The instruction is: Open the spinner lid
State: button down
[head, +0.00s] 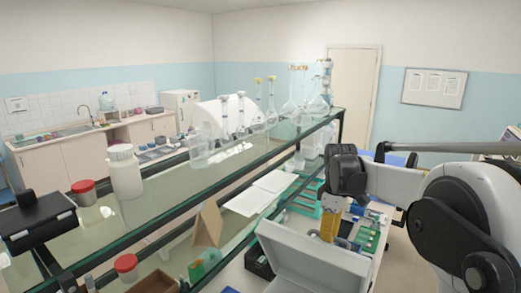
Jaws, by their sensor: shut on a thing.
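The spinner is most likely the pale grey-white box at the bottom middle of the head view, cut off by the lower edge. Its lid (318,262) shows as a broad panel with a raised rim, tilted up. My gripper (331,226) points down from the dark wrist, just behind the lid's upper edge. It appears shut on that edge, with the fingertips mostly hidden by the lid. A yellow-orange part shows at the gripper's lower end; I cannot tell what it belongs to.
A glass shelf (180,185) with a dark frame runs diagonally at left and centre, close to the lid. It carries a white bottle (124,173), a red-capped jar (84,193) and glass flasks (292,108). Green racks (368,240) stand right of the lid.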

jog(key=shift+w+d+r+p, duration=0.2)
jog(key=shift+w+d, duration=0.35)
jog(key=shift+w, duration=0.3)
jog(key=shift+w+d+r+p, duration=0.1)
jog(key=shift+w+d+r, duration=0.1)
jog(key=shift+w+d, duration=0.5)
jog(key=shift+w+a, duration=0.15)
jog(key=w+d, duration=0.1)
jog(key=w, duration=0.1)
jog(key=w+d+p, duration=0.1)
jog(key=w+d, duration=0.1)
jog(key=w, duration=0.1)
jog(key=shift+d+r, duration=0.15)
jog(key=shift+d, duration=0.05)
